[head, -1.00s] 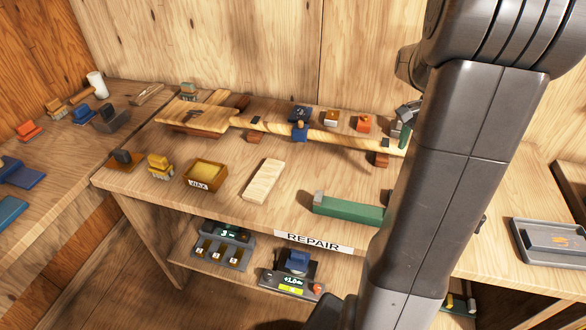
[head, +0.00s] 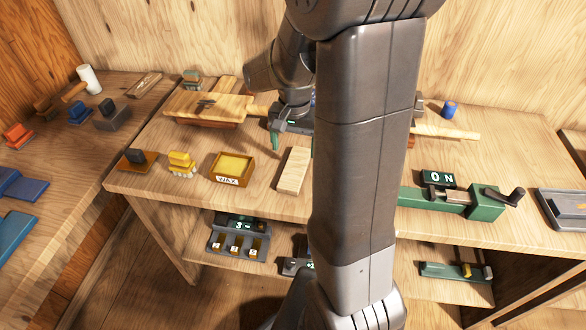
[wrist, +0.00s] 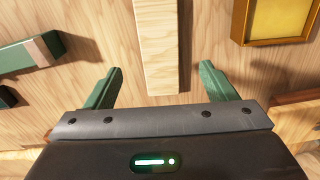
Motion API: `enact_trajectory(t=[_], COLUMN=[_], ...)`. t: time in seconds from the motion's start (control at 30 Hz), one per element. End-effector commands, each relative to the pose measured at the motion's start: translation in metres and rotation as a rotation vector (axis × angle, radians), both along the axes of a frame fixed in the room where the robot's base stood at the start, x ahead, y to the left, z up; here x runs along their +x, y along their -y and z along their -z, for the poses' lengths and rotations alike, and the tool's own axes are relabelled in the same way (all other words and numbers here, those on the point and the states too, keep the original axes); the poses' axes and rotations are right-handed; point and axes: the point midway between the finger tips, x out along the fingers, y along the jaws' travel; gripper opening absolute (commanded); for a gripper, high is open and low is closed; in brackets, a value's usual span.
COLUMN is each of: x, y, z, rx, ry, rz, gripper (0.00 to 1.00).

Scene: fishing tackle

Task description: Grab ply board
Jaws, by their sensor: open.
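The ply board (head: 293,170), a pale narrow wooden slab, lies flat on the repair bench, right of the wax box. In the wrist view the ply board (wrist: 158,45) runs from the top edge down to between my gripper's fingers. My gripper (wrist: 160,70) is open, with one green finger on each side of the board and gaps on both sides. In the head view my gripper (head: 290,138) is behind the board's far end, partly hidden by my arm. Its height above the bench is unclear.
The wax box (head: 232,167) and a yellow brush (head: 181,163) are left of the board. A wooden paddle-like piece (head: 208,105) lies behind. A green vise-like tool (head: 450,197) is to the right. Bare bench lies around the board.

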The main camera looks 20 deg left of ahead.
Motion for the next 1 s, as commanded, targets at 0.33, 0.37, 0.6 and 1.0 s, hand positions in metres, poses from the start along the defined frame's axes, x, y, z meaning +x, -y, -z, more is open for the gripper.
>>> enact_trajectory(t=[0.33, 0.37, 0.6, 1.0], x=[0.002, 0.003, 0.009, 0.009], y=[0.000, 0.000, 0.000, -0.001], z=[0.032, 0.034, 0.065, 0.078], rx=[-0.001, -0.001, -0.002, 0.000], ry=[-0.001, -0.002, -0.003, 0.001], rz=[0.001, 0.002, 0.001, 0.001], gripper=[0.78, 0.78, 0.78, 0.78])
